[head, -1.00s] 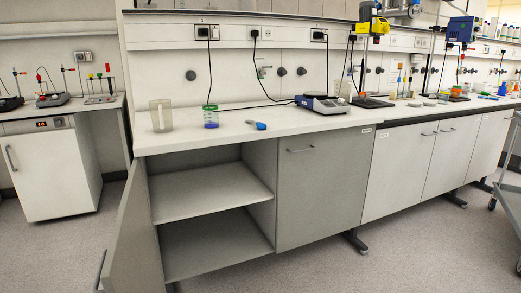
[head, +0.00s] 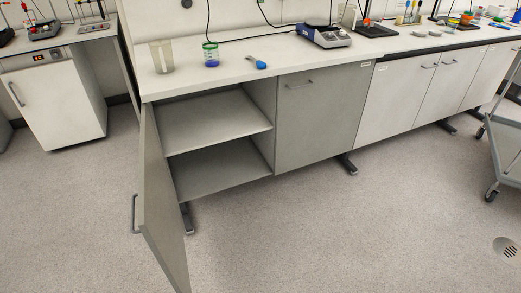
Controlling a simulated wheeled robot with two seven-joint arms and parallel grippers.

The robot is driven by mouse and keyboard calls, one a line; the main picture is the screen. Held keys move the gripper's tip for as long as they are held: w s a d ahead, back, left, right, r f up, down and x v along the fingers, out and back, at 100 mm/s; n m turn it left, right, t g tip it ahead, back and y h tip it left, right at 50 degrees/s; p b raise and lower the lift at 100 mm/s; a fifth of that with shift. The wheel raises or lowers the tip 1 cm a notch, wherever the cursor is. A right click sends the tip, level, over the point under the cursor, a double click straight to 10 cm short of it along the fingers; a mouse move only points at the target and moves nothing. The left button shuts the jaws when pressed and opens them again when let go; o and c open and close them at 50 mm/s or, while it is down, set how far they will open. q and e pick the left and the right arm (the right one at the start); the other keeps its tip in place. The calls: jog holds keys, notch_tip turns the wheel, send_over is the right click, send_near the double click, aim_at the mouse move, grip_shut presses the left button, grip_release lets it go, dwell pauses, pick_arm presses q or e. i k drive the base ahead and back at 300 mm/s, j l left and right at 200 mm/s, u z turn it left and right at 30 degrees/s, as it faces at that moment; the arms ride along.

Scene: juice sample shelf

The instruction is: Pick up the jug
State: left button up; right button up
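A tall clear-grey jug (head: 161,57) stands upright near the left end of the white bench top. It looks empty, but its inside is hard to see. Neither of my grippers is in the head view, and nothing touches the jug.
To its right are a green-rimmed beaker with blue contents (head: 211,54), a blue scoop (head: 257,63) and a hotplate-like device (head: 323,36). Below, a cupboard with an empty shelf (head: 218,120) has its door (head: 162,200) swung open into the floor space. A cart (head: 505,150) stands at right. The middle floor is clear.

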aim_at(161, 50)
jog(key=i+j, duration=0.1)
jog(key=j, duration=0.65)
jog(key=i+j+z, duration=0.15)
jog(key=j, duration=1.3)
jog(key=i+z, duration=0.05)
